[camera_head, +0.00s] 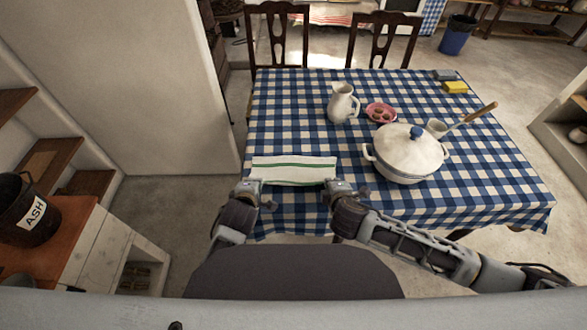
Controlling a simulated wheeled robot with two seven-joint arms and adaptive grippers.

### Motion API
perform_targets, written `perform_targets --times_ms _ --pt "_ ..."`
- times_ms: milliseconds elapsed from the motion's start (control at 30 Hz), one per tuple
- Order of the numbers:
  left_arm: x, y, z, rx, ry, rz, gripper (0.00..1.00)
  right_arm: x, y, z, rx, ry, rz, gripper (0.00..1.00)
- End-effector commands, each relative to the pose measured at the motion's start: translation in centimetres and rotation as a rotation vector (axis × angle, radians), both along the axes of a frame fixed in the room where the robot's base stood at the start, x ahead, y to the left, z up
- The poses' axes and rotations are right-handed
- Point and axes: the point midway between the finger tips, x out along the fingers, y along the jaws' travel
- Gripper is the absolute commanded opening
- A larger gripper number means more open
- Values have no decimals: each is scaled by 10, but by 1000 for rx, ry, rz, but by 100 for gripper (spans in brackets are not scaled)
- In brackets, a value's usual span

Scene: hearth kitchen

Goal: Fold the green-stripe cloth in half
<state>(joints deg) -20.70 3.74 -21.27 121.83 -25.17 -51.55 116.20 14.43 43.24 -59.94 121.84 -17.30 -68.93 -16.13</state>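The green-stripe cloth (293,172) is white with green stripes and lies on the near left part of the checked table, wider than it is deep. My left gripper (256,183) is at its near left corner, and my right gripper (335,184) is at its near right corner. Both grippers overlap the cloth's near edge in the picture. The fingertips are too small to tell whether they are open or pinching the cloth. Whether the cloth has one layer or more is not clear.
A lidded white pot (408,155) stands right of the cloth, close to my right gripper. The blue-checked tablecloth (290,120) is bare behind the cloth.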

Motion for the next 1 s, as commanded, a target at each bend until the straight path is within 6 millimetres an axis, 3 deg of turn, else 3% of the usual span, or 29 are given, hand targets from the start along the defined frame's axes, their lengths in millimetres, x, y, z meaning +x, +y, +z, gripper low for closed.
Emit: perform_targets --times_ms 467,767,1000 --pt "0 0 -2 -1 -19 -1 0 -1 0 -2 0 -19 1 0" --pt "0 0 -2 -1 -19 -1 39 -1 0 -2 0 -18 1 39" --pt "0 0 -2 -1 -19 -1 39 -1 0 -2 0 -18 1 39"
